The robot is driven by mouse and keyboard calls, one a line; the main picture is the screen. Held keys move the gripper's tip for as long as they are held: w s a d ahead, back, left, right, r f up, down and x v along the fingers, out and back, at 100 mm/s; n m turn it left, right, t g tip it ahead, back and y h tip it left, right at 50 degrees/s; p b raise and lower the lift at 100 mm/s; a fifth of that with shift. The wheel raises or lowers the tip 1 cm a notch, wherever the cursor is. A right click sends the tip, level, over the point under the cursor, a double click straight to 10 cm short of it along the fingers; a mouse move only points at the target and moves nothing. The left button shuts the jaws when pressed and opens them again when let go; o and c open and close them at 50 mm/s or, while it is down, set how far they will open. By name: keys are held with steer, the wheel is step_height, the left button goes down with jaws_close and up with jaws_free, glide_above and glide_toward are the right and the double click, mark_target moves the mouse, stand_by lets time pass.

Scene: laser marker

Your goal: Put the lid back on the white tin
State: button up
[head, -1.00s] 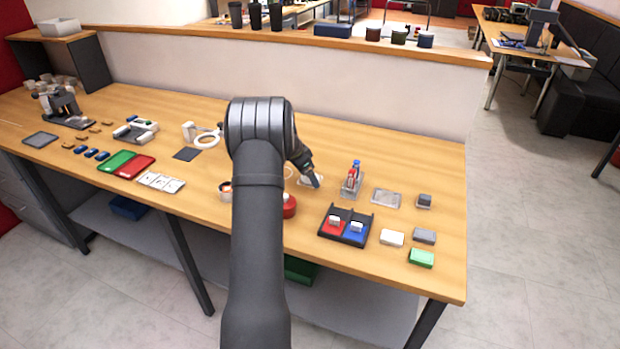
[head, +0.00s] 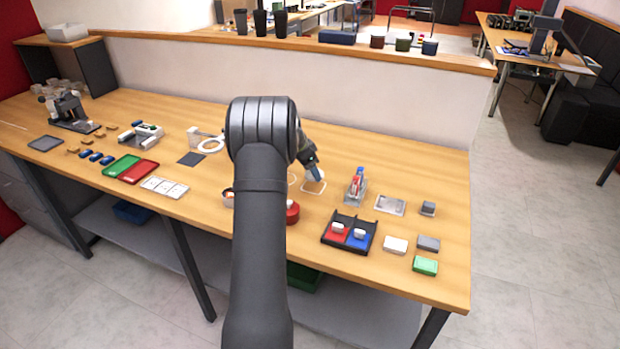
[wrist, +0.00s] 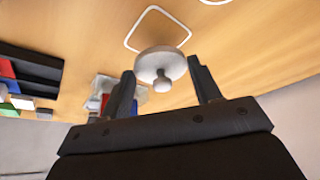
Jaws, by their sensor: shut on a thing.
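My gripper (head: 317,173) is above the far middle of the bench, by a white square outline (head: 313,187) on the wood. In the wrist view my gripper (wrist: 161,68) has a round white lid (wrist: 152,62) with a small knob (wrist: 162,83) between its fingertips. The lid fills the gap, and the jaws are shut on it. The lid looks clear of the bench, with the outline (wrist: 158,28) beyond it.
A clear holder with red and blue pens (head: 356,186) stands right of the gripper. A black tray with red and blue compartments (head: 349,232) is nearer the front. A round red object (head: 292,213) sits beside my arm. Small blocks (head: 396,245) lie at the right.

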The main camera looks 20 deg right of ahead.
steer(key=s+d+r, duration=0.6)
steer(key=s, duration=0.3)
steer(key=w+a+n+t+y, duration=0.1)
steer(key=w+a+n, duration=0.25)
steer(key=a, duration=0.75)
steer(key=w+a+n+t+y, duration=0.1)
steer(key=w+a+n, duration=0.25)
steer(key=a, duration=0.75)
steer(key=w+a+n+t+y, duration=0.1)
steer(key=w+a+n, duration=0.25)
steer(key=a, duration=0.75)
steer(key=shift+n, duration=0.25)
steer(key=shift+s+d+f, duration=0.1)
steer(key=shift+d+f, duration=0.05)
steer(key=shift+f, duration=1.3)
steer(key=shift+d+f, duration=0.1)
steer(key=shift+f, duration=1.3)
steer(key=shift+f, duration=0.15)
steer(key=o, duration=1.4)
